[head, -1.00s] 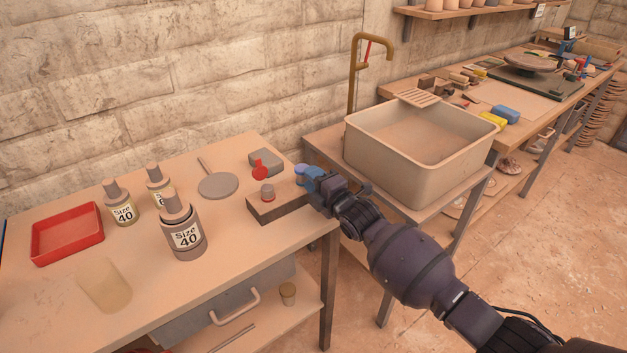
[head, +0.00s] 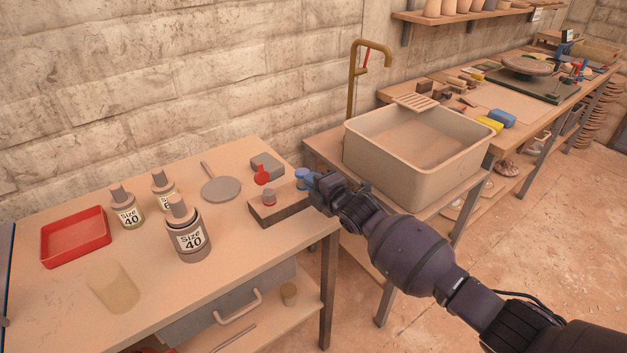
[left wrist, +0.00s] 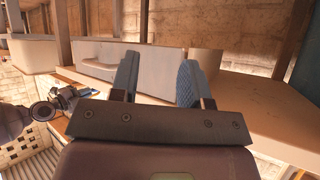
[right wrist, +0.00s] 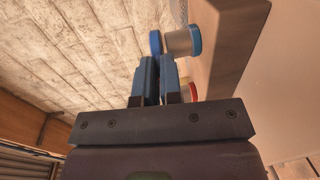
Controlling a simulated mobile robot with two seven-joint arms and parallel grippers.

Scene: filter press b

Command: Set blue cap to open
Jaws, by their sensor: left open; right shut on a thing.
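The blue cap (head: 302,172) is a flat disc at the top of a small grey cylinder on a wooden block (head: 284,212). In the right wrist view the cap (right wrist: 155,42) lies across the cylinder's end (right wrist: 178,42), and a blue ring (right wrist: 195,40) circles its base. My right gripper (head: 312,181) is at the cap's right side. Its fingers (right wrist: 157,68) are closed together at the cap's near edge; the grip itself is mostly hidden. My left gripper (left wrist: 157,75) is open and empty in the left wrist view, outside the head view.
A similar red cap (head: 262,176) stands up beside its cylinder on the same block. Bottles (head: 186,238), a red tray (head: 76,237) and a grey disc with a handle (head: 221,189) are on the table. A sink (head: 375,165) stands to the right.

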